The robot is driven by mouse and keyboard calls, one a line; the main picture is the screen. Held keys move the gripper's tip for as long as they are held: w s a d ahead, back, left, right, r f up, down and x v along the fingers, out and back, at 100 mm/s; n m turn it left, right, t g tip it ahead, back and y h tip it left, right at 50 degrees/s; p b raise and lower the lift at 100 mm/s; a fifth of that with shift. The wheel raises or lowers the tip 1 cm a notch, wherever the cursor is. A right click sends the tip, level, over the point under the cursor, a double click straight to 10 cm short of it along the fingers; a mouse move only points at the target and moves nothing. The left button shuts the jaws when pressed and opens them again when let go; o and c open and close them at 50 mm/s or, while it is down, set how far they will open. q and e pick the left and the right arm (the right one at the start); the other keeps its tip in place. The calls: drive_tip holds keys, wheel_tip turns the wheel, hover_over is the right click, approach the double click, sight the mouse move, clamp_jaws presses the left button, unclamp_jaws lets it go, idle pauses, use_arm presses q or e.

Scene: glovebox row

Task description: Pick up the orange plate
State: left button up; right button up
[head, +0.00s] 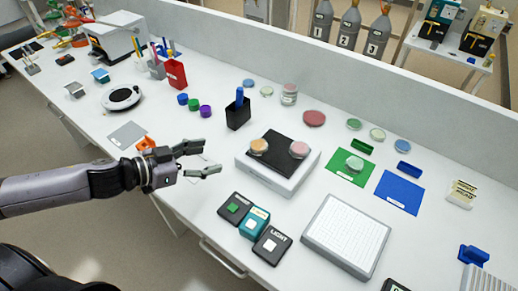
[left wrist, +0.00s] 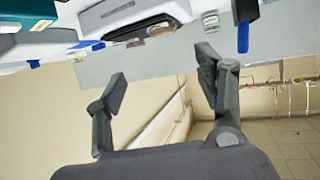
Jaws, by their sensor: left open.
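An orange-tan round plate (head: 258,146) lies on the left part of a black pad (head: 275,158) on a white box-shaped device (head: 268,178). A pink plate (head: 299,149) lies on the right part of the same pad. My left gripper (head: 211,159) is open and empty, to the left of the device and apart from it, with its fingers pointing right. In the left wrist view the open fingers (left wrist: 162,82) have nothing between them; the bench shows at the top of that view. I cannot tell the plates apart there. My right gripper is not in view.
A black holder (head: 238,116) with a blue item stands behind the device. Button boxes (head: 253,222) stand in front of it. A green mat (head: 348,168) with a plate on it and a blue mat (head: 399,192) lie to the right. An orange item (head: 146,144) is near my left wrist.

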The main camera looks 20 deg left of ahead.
use_arm(q)
drive_tip(key=p, duration=0.3)
approach(254, 146)
drive_tip(key=d+x, duration=0.1)
drive_tip(key=x, duration=0.5)
drive_tip(key=p+x, duration=0.1)
drive_tip(key=x, duration=0.1)
drive_tip(key=shift+w+a+f, duration=0.15)
drive_tip(key=shift+w+f, duration=0.1)
drive_tip(key=shift+w, duration=0.15)
drive_tip(key=shift+s, duration=0.1)
drive_tip(key=shift+c, duration=0.6)
drive_tip(key=c, duration=0.9)
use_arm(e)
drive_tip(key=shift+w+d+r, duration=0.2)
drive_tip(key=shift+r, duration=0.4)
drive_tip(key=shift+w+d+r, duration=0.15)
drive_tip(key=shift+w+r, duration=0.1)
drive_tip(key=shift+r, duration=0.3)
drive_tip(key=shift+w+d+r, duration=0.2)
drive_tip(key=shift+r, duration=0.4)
